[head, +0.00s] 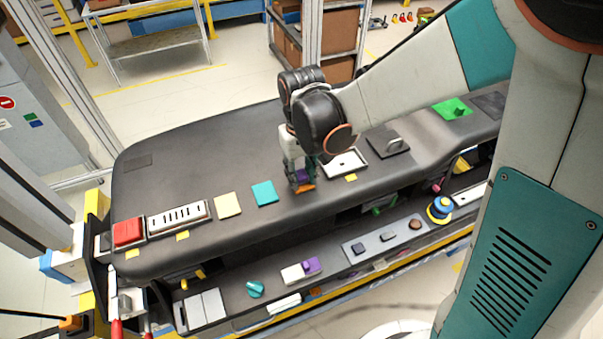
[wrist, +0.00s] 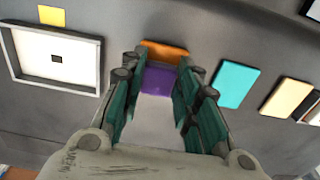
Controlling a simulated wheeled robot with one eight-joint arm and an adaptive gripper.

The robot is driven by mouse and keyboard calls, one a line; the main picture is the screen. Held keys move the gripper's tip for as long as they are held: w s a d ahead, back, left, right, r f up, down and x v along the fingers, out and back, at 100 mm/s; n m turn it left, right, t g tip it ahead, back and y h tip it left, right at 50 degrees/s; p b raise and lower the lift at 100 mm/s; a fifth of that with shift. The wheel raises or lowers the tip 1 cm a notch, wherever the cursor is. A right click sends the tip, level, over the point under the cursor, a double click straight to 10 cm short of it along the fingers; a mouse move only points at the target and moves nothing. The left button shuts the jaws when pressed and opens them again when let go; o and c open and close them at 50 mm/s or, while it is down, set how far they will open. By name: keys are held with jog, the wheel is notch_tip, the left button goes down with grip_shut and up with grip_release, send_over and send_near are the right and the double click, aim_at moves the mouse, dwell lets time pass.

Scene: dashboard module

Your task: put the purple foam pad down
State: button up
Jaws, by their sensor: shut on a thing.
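My gripper (wrist: 157,88) points down over the front part of the dark dashboard top (head: 200,170). Its teal-lined fingers are shut on the purple foam pad (wrist: 156,80), which shows between the fingertips. In the head view the purple pad (head: 302,175) is a small patch at the fingertips, partly hidden by the fingers. An orange pad (wrist: 165,50) shows just past the purple one, and in the head view it lies at its front (head: 305,188). I cannot tell whether the purple pad touches the dashboard or the orange pad.
A teal pad (head: 264,193) and a pale yellow pad (head: 228,205) lie to the left, then a vented plate (head: 178,217) and a red block (head: 128,232). A white-framed plate (head: 345,162) is close on the right. A lower shelf (head: 232,290) holds small parts.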

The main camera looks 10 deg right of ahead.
aim_at(302, 178)
jog(key=shift+s+r, duration=0.1)
jog(key=shift+r, duration=0.05)
jog(key=shift+f, duration=0.2)
jog(key=o, duration=0.7)
jog(key=shift+r, duration=0.1)
notch_tip(302, 178, up, 12)
jog(key=p, duration=0.7)
jog(key=shift+p, duration=0.4)
jog(key=shift+r, duration=0.1)
